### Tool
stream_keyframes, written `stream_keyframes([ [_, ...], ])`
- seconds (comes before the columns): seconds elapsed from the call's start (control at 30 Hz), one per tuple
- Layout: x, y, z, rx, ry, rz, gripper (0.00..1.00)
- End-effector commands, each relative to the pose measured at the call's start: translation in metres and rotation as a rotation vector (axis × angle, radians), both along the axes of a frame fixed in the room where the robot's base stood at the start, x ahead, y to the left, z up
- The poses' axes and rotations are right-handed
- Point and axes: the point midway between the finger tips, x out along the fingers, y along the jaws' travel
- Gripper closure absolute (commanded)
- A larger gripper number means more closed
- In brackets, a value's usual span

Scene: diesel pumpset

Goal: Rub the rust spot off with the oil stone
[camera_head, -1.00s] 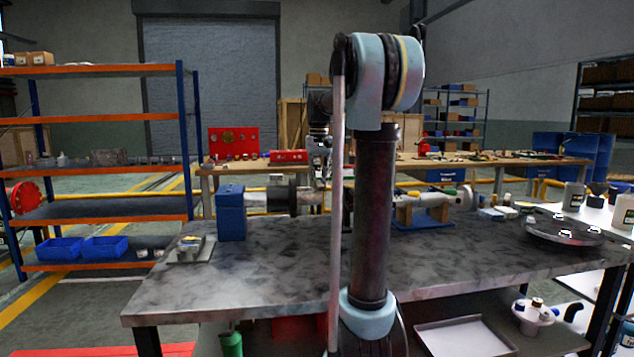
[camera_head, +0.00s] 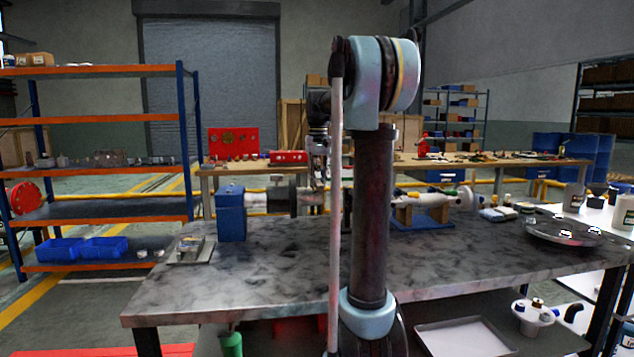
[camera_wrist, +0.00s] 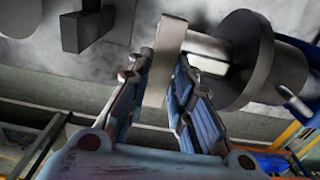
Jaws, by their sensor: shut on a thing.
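My gripper (camera_wrist: 163,65) is shut on a long tan-grey block, the oil stone (camera_wrist: 170,45), which stands between the two blue-padded fingers in the wrist view. A pale shaft (camera_wrist: 207,47) with a round grey flange (camera_wrist: 250,60) lies just right of the stone. The stone overlaps the shaft's end in the picture; I cannot tell whether they touch. In the head view my wrist (camera_head: 318,150) hangs beside the dark cylinder (camera_head: 280,197) on the blue stand (camera_head: 231,215), and the fingers are too small to make out. I cannot make out a rust spot in either view.
The grey bench top (camera_head: 290,285) is largely clear in front. A small metal plate with parts (camera_head: 190,250) lies at its left. A blue cradle (camera_head: 422,220) with a pale shaft stands right of my arm, and a round metal disc (camera_head: 562,230) lies at the far right.

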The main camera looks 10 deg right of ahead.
Motion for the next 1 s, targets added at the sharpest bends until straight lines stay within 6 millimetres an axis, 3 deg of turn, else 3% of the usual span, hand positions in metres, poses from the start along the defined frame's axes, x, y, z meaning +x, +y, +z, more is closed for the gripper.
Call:
stream_keyframes([
  [0.4,-0.019,0.000,-0.002,0.000,0.000,0.000,0.99],
  [1.0,0.006,-0.001,-0.004,0.000,0.000,0.000,0.99],
])
